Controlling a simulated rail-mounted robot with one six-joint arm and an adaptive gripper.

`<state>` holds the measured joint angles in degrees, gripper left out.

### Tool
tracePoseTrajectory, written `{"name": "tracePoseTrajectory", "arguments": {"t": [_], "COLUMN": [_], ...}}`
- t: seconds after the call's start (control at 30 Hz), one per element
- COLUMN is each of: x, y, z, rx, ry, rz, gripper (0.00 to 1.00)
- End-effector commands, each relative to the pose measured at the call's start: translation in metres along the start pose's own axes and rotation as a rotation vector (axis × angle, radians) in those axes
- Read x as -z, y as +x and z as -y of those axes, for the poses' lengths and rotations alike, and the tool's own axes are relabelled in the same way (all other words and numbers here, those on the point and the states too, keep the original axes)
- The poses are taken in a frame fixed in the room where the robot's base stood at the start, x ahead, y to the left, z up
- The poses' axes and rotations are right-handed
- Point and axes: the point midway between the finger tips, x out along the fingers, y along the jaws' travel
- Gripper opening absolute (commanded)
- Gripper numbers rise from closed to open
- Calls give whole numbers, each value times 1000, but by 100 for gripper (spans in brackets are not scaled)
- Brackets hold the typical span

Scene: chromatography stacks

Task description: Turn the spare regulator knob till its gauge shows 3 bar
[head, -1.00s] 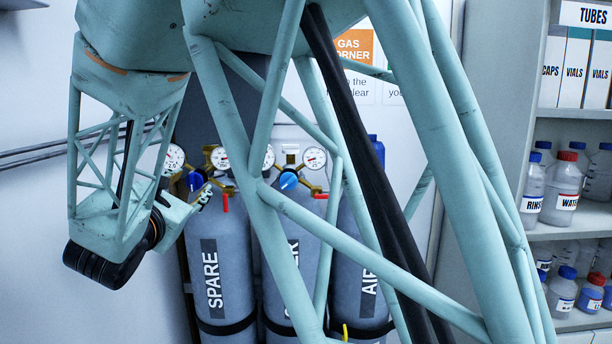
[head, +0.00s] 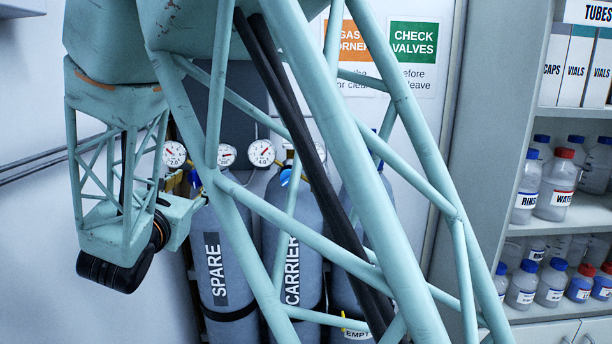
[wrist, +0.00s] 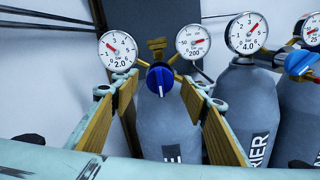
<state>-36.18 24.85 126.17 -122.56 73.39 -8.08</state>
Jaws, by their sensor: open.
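The spare regulator's blue knob (wrist: 159,80) has a white mark and faces me in the wrist view. My gripper (wrist: 158,88) is open, one yellow-padded finger on each side of the knob, with gaps visible; I cannot tell whether the fingertips reach its depth. The spare gauge (wrist: 118,50) at upper left reads 2.0, its red needle pointing up-left; it also shows in the head view (head: 174,154). The spare cylinder (head: 213,270) stands below. In the head view my gripper (head: 196,200) is beside the cylinder's top, its fingers mostly hidden.
A second gauge (wrist: 193,42), marked 200, sits right of the knob. The carrier cylinder (head: 292,215) and its 4.0 gauge (wrist: 246,33) stand close on the right. Another cylinder (head: 345,280) is farther right. Bottle shelves (head: 560,225) line the far right; my arm's lattice hides much.

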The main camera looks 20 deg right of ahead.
Motion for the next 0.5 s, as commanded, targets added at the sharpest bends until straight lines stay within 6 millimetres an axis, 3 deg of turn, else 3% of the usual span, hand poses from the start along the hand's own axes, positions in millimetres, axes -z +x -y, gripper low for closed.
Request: {"name": "tracePoseTrajectory", "arguments": {"t": [0.5], "x": [-2], "y": [0], "z": [0], "rx": [1], "ry": [-138], "rz": [-1], "gripper": [41]}}
